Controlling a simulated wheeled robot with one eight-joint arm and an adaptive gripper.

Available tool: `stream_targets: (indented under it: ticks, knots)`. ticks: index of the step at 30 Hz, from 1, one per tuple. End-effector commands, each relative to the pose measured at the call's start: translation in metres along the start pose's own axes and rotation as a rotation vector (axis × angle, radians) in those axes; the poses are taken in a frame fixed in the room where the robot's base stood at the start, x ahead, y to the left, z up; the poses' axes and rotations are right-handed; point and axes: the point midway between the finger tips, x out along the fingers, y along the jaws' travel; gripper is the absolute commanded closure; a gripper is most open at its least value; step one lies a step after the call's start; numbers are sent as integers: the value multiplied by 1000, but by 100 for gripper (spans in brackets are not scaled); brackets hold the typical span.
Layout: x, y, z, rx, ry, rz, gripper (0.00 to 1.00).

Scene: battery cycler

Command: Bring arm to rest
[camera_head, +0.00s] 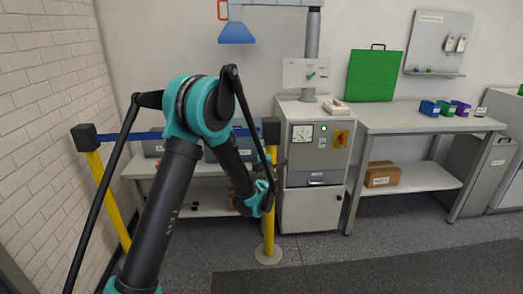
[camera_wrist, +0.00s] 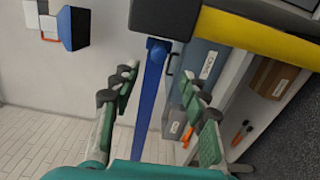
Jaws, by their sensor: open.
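My gripper (camera_wrist: 158,88) is open in the wrist view. Its two green-padded fingers are spread, with nothing held between them. Beyond the gap, a blue barrier belt (camera_wrist: 150,100) runs down from the black head (camera_wrist: 165,18) of a yellow post (camera_wrist: 258,38). In the head view, my arm is bent, rising from the lower left and folding down to the right. My gripper (camera_head: 266,188) hangs there in front of or beside the right yellow post (camera_head: 269,232); its fingertips are hard to make out.
The cycler cabinet (camera_head: 313,208) stands just right of the post. A workbench (camera_head: 420,122) with small bins is farther right, with a cardboard box (camera_head: 383,175) on its lower shelf. A left post (camera_head: 108,195) stands near the brick wall. The floor (camera_head: 400,258) at right is clear.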

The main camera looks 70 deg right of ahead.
Motion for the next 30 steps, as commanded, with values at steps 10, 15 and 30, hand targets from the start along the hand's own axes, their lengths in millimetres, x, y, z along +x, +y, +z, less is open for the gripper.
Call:
stream_targets:
  ticks: [10,15,30]
  knots:
    - [0,0,0,0,0,0,55]
    - [2,2,-4,4,0,3,55]
    - [16,88,-219,344,5,68,55]
